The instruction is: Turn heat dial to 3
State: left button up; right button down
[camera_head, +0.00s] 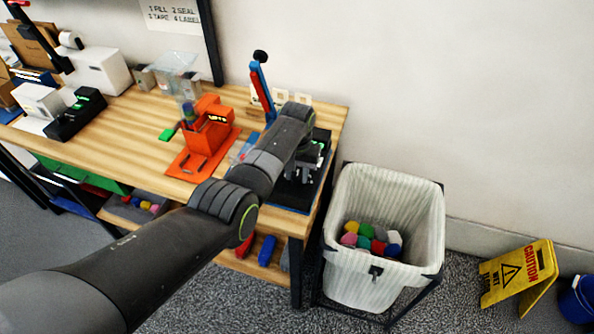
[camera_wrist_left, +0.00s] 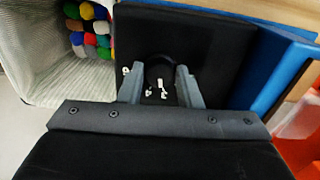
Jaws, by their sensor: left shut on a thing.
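The heat dial (camera_wrist_left: 158,68) is a dark round knob on a black panel (camera_wrist_left: 215,45), seen between my fingers in the left wrist view. White marks show on the panel around it, too small to read surely, so the dial's setting is unclear. My left gripper (camera_wrist_left: 160,92) is shut on the dial, with one grey finger on each side. In the head view, my left gripper (camera_head: 303,172) reaches down over the black device on a blue base (camera_head: 290,208) at the table's right end. My arm hides much of the device and the dial there. My right gripper is not in view.
A blue and red upright lever (camera_head: 261,88) stands behind my arm. An orange device (camera_head: 205,150) sits left of it on the wooden table (camera_head: 130,125). A lined bin (camera_head: 375,285) with coloured items stands right of the table. A yellow caution sign (camera_head: 515,275) is farther right.

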pick_arm(q)
jog(key=shift+r+n, duration=0.1)
jog(key=shift+n, duration=0.5)
jog(key=o, duration=1)
jog(key=shift+c, duration=0.2)
jog(key=shift+r, duration=0.6)
notch_tip(320, 180, up, 12)
jog(key=b, duration=0.1)
notch_tip(320, 180, up, 4)
jog(key=p, duration=0.1)
send_over(297, 176)
jog(key=shift+s+r, duration=0.1)
